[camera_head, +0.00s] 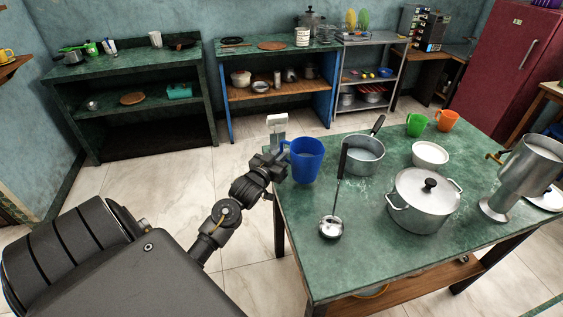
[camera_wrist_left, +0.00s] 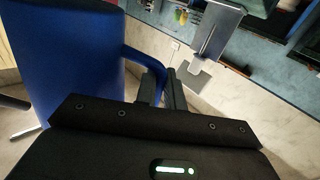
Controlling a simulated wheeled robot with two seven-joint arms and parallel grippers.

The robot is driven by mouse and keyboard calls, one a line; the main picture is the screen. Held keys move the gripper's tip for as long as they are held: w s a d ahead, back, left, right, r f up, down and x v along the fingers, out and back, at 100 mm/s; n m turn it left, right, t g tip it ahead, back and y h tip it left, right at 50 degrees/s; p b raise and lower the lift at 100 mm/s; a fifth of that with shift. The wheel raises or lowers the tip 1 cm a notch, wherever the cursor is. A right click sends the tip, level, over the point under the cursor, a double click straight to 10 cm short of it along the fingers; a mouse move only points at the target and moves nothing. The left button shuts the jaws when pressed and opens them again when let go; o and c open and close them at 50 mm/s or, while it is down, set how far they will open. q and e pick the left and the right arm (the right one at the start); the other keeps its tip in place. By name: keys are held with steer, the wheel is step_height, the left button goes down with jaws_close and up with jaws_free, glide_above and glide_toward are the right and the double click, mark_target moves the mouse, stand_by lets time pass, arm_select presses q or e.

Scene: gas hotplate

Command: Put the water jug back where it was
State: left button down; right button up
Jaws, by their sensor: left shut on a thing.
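The blue water jug (camera_head: 305,160) is upright at the left corner of the green table (camera_head: 290,215) in the head view. Its handle points left, toward my left gripper (camera_head: 283,158). My left gripper is shut on the handle. In the left wrist view the jug (camera_wrist_left: 65,60) fills the left side, and its handle (camera_wrist_left: 140,58) runs down between the fingers of my left gripper (camera_wrist_left: 162,88). Whether the jug's base touches the table top is hard to tell. My right gripper is not in view.
A saucepan (camera_head: 366,158) with a dark handle stands just right of the jug. A ladle (camera_head: 331,227), a lidded pot (camera_head: 423,202), a white bowl (camera_head: 430,153), green (camera_head: 416,124) and orange (camera_head: 447,120) mugs and a metal jug (camera_head: 527,172) share the table. The front-left table area is clear.

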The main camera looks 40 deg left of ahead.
arm_select(q)
steer(key=shift+w+a+f, duration=0.1)
steer(key=shift+w+f, duration=0.1)
steer(key=shift+f, duration=1.5)
steer(key=shift+f, duration=0.2)
steer(key=c, duration=1.5)
jaws_free()
steer(key=shift+r, duration=0.15)
steer(key=s+d, duration=0.2)
steer(key=s, duration=0.9)
steer(key=shift+s+b, duration=0.35)
steer(key=shift+s, duration=0.05)
